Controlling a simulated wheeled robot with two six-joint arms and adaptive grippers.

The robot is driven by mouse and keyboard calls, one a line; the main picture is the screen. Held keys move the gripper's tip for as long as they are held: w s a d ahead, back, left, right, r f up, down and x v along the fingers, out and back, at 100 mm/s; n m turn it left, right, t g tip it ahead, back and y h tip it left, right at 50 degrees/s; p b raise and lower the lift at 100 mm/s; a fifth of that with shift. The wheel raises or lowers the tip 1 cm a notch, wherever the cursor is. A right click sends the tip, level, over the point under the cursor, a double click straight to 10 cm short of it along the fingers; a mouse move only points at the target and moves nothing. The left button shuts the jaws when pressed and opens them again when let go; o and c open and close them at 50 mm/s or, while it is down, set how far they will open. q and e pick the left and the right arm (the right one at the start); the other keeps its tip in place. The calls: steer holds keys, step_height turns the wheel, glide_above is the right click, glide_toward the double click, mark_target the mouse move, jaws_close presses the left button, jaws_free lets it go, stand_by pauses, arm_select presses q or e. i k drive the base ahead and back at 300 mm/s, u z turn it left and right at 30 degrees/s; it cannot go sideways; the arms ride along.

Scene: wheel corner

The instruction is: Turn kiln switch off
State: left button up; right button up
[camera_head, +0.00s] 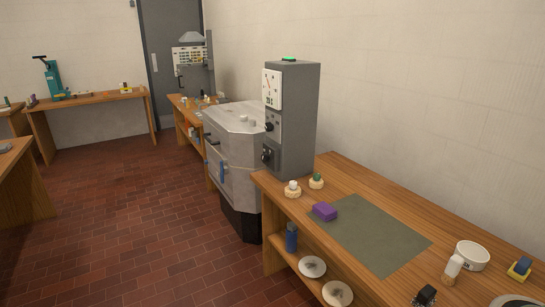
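The grey kiln control box (293,120) stands upright at the back end of the right wooden bench. Its left-facing side carries a white panel (271,88), a small dark knob (268,127) below it, and a larger black knob or switch (267,156) lower down. I cannot tell which of these is the kiln switch, nor their settings. A green lamp (289,60) sits on top of the box. The grey many-sided kiln (235,150) stands just left of the box with its lid down. Neither of my grippers is in view.
The right bench (345,174) holds a green mat (375,238), a purple block (324,211), a white bowl (472,256) and a small black item (425,296). Its lower shelf holds a blue bottle (291,237) and plates. The brick floor (130,220) left of the kiln is clear.

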mark_target(265, 158)
steer(key=u, duration=0.45)
steer(key=i, duration=1.9)
steer(key=z, duration=0.35)
